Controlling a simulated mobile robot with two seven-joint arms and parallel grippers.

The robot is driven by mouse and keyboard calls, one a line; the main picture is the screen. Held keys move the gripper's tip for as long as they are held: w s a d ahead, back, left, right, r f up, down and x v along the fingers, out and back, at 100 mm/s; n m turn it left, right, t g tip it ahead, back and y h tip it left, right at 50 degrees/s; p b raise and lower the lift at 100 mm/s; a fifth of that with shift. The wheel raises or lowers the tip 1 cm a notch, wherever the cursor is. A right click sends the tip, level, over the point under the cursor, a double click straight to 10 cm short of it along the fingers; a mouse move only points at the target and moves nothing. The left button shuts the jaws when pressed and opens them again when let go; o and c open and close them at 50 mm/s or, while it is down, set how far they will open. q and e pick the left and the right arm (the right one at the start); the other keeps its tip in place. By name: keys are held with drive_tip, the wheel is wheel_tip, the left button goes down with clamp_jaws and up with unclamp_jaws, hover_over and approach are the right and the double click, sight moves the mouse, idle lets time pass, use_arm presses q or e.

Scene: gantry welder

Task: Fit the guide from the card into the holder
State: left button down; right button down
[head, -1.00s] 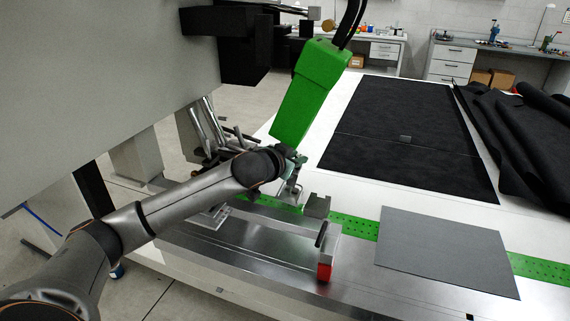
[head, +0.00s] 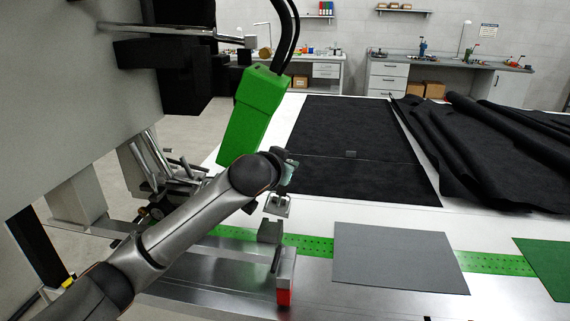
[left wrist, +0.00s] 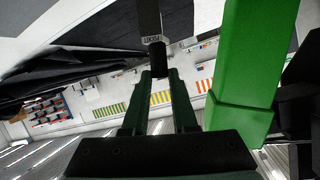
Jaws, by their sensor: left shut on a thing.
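My left gripper (head: 287,172) is just right of the lower end of the green welder head (head: 246,112). In the left wrist view its fingers (left wrist: 158,76) are shut on a small dark piece, with a grey lettered part (left wrist: 150,22) beyond it; this looks like the guide. A small metal fitting (head: 277,205) shows just below the gripper in the head view; I cannot tell whether it is the holder. A grey flat sheet (head: 398,258), perhaps the card, lies on the table at right. My right gripper is not in view.
A bracket with a grey block (head: 270,231) and a red foot (head: 284,297) stands on the metal table. A green perforated strip (head: 490,263) runs along it. Black fabric (head: 350,125) lies behind, with bunched folds (head: 480,140) at right. A green sheet (head: 548,262) lies far right.

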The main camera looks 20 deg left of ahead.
use_arm(q)
drive_tip(key=shift+r+p, duration=0.35)
drive_tip(key=shift+r, duration=0.15)
drive_tip(key=shift+s+a+f, duration=0.15)
drive_tip(key=shift+s+a, duration=0.05)
drive_tip(key=shift+s, duration=0.2)
drive_tip(key=s+a+f+n+h+b, duration=0.1)
drive_tip(key=s+a+f+b, duration=0.1)
drive_tip(key=s+f+b, duration=0.1)
drive_tip(key=shift+s+a+f+h+b, duration=0.15)
drive_tip(key=shift+s+f+h+b, duration=0.25)
drive_tip(key=shift+f, duration=0.4)
drive_tip(key=shift+w+p, duration=0.1)
drive_tip(key=shift+p, duration=0.7)
idle(1.0)
drive_tip(key=shift+f+b, duration=1.25)
drive_tip(key=shift+f, duration=1.15)
drive_tip(key=c, duration=0.6)
unclamp_jaws()
